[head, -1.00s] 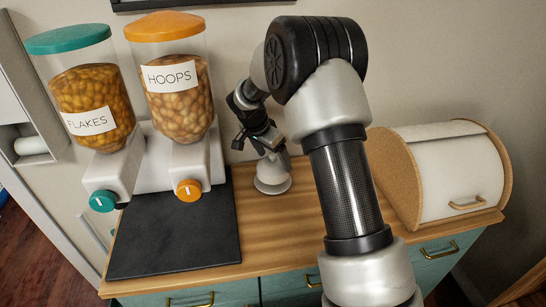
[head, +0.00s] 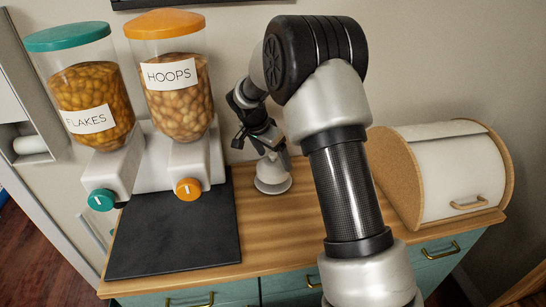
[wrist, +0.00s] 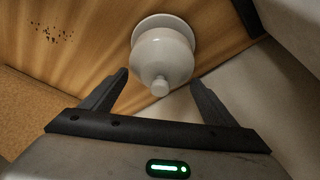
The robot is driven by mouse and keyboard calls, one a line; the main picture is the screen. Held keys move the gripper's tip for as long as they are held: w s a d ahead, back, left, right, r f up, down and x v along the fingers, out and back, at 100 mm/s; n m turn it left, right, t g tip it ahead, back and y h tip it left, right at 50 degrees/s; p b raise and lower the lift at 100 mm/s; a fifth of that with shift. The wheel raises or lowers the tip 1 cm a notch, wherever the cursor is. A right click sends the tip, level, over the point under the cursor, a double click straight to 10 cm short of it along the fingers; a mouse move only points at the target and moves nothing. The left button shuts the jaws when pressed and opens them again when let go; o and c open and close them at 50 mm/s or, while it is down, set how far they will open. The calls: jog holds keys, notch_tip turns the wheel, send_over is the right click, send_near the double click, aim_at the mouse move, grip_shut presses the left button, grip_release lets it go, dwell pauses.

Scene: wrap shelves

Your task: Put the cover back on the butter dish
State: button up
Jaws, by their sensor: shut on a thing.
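The white domed butter dish cover (wrist: 162,55) has a small round knob on top. In the wrist view it lies between the two fingers of my gripper (wrist: 160,80), which is shut on it. The round white dish (wrist: 165,20) shows as a rim behind the cover on the wooden counter. In the head view my gripper (head: 262,140) is over the cover (head: 271,168), with the dish (head: 273,187) directly below. The cover looks upright over the dish. I cannot tell whether it is fully seated.
Two cereal dispensers (head: 180,95) stand at the left behind a black mat (head: 175,230). A bread bin (head: 455,175) with a white front stands at the right. Dark specks (wrist: 50,33) lie on the wood. Some bare counter (head: 270,230) shows in front of the dish.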

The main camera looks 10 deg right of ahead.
jog(key=shift+f+b, duration=1.4)
jog(key=shift+b, duration=0.7)
dwell(1.5)
dwell(0.4)
jog(key=o, duration=1.1)
jog(key=shift+r, duration=0.1)
jog(key=shift+r+p, duration=1.6)
jog(key=shift+r, duration=1.85)
grip_shut()
